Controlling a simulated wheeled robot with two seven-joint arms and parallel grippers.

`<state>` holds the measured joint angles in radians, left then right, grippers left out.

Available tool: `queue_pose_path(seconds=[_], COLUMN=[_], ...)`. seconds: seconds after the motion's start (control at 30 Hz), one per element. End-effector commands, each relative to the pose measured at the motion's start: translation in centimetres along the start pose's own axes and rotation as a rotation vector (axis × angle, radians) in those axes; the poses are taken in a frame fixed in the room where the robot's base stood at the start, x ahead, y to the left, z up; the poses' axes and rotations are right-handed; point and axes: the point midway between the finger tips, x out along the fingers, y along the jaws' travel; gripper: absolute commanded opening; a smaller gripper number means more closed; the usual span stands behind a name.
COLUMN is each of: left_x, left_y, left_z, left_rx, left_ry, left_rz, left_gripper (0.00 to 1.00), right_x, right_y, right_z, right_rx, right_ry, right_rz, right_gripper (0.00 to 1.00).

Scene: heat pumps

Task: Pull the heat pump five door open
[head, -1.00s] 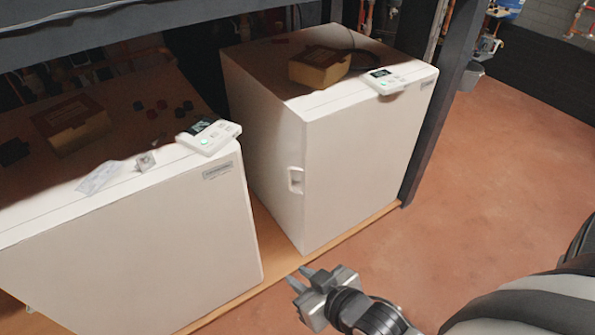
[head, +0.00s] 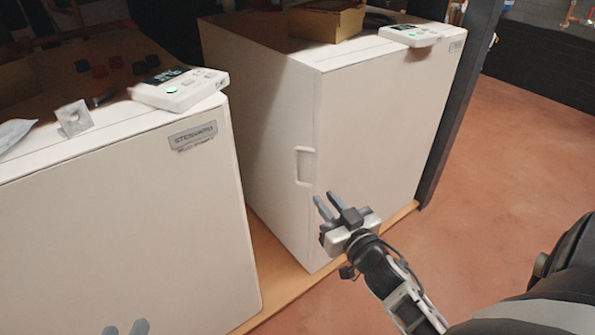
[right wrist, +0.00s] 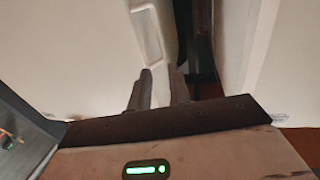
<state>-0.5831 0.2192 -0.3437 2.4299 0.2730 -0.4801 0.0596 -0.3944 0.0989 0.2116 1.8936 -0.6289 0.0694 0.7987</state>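Two white box-shaped heat pumps stand side by side; I cannot read a number on either. The right heat pump (head: 385,125) has a closed front door with a recessed handle (head: 304,165) near its left edge. My right gripper (head: 337,207) is open and empty, just below and right of this handle. In the right wrist view the handle (right wrist: 147,32) lies beyond the right gripper's spread fingers (right wrist: 160,88), apart from them. Only the fingertips of my left gripper (head: 127,328) show at the bottom edge, spread apart, in front of the left heat pump (head: 120,220).
White control panels (head: 180,88) and a cardboard box (head: 326,20) sit on top of the units. A wooden platform (head: 275,262) is under them. A dark post (head: 462,100) stands right of the right unit. The reddish floor (head: 530,150) at the right is open.

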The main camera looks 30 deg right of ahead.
Motion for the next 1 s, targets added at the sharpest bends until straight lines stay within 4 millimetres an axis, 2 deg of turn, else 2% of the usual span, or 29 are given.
queue_pose_path(seconds=[0.3, 0.5, 0.7, 1.0], left_x=[0.3, 0.3, 0.3, 0.3], left_y=[0.3, 0.6, 0.8, 0.8], left_z=[-0.1, -0.3, -0.5, -0.8], left_rx=[-0.057, -0.091, -0.113, -0.119], left_ry=[0.041, 0.065, 0.078, 0.088], left_rz=[0.033, 0.055, 0.069, 0.074], left_gripper=[0.36, 0.36, 0.36, 0.36], right_x=[7.1, 10.9, 12.9, 13.4], right_y=[0.0, 0.0, 0.0, 0.0], right_z=[0.1, 0.1, 0.1, 0.0], right_rx=[-0.003, -0.003, -0.001, 0.000], right_ry=[0.003, 0.001, -0.001, -0.002], right_rz=[-0.002, 0.000, 0.000, 0.000], right_gripper=[0.19, 0.19, 0.19, 0.19])
